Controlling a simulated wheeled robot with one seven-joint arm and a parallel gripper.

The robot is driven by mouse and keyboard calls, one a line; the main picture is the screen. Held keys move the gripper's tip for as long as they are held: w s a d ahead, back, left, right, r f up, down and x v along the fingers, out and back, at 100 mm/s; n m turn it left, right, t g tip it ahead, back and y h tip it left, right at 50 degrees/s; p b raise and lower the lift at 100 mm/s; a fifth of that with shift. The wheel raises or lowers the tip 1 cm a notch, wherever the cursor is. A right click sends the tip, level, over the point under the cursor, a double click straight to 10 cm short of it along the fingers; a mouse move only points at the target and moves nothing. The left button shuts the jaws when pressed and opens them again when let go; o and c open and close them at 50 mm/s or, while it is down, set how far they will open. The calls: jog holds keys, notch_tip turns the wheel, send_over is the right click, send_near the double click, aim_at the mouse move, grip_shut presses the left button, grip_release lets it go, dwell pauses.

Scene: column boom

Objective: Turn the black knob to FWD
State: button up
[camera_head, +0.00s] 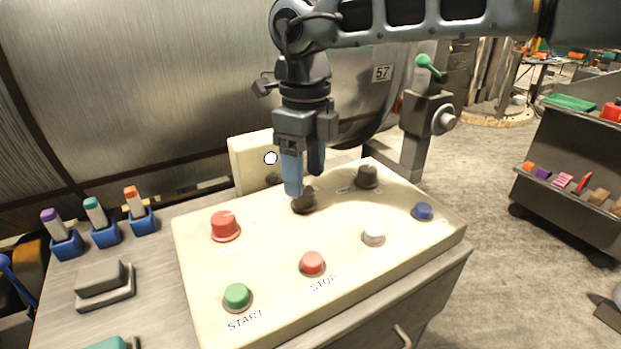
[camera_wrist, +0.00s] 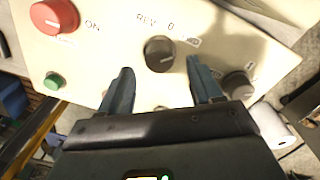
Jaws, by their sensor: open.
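The black knob (camera_head: 303,205) stands on the cream panel (camera_head: 270,240), under my gripper (camera_head: 303,182). In the wrist view the knob (camera_wrist: 158,50) is round, with the markings REV, 0 and partly legible FWD beside it. A pale line shows on the knob's face, but I cannot tell exactly which marking it points at. My gripper's blue fingers (camera_wrist: 160,70) are open, one toward each side of the knob, with space between them. In the head view the front finger hides part of the knob; I cannot tell whether it touches.
A second dark knob (camera_head: 367,176) stands close to the right. The panel also bears a large red knob (camera_head: 225,225), green START (camera_head: 237,295), red STOP (camera_head: 312,262), white (camera_head: 374,233) and blue (camera_head: 423,211) buttons. A green-tipped lever (camera_head: 428,66) rises behind right.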

aim_at(307, 190)
notch_tip(307, 190, up, 5)
jog(key=shift+d+r, duration=0.1)
dwell(0.3)
